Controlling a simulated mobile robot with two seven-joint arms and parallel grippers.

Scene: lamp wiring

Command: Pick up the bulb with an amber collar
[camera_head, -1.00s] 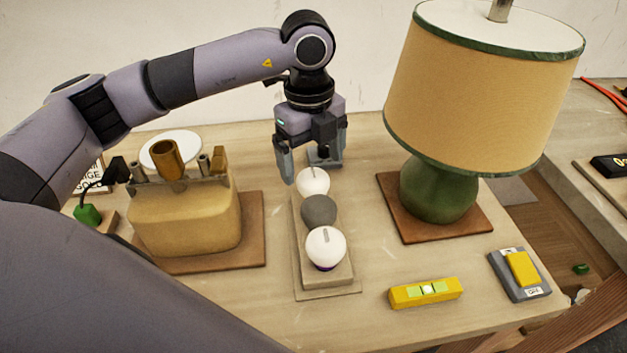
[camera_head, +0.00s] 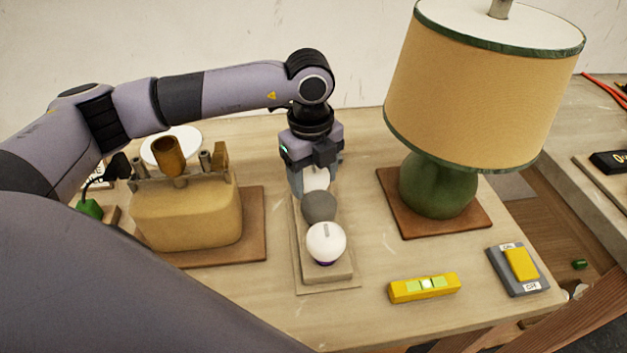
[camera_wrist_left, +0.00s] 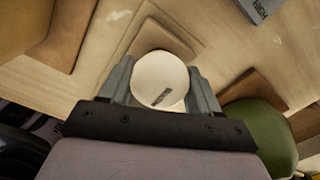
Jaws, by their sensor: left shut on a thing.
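Three bulbs stand in a row on a pale wooden block (camera_head: 342,272). The near bulb (camera_head: 326,241) is white with a purple collar. The middle bulb (camera_head: 319,206) is dark grey. The far bulb (camera_head: 316,180) is white, and its collar is hidden, so I cannot see an amber colour. My left gripper (camera_head: 316,187) is down around the far bulb. In the left wrist view the two fingers are shut on this white bulb (camera_wrist_left: 160,78), one on each side. A dark mark shows on its glass. My right gripper is not in view.
A green lamp (camera_head: 437,187) with a tan shade stands to the right on a brown board. A tan lamp base (camera_head: 185,220) stands to the left. A yellow level (camera_head: 425,288) and a grey-yellow switch (camera_head: 518,268) lie at the front right.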

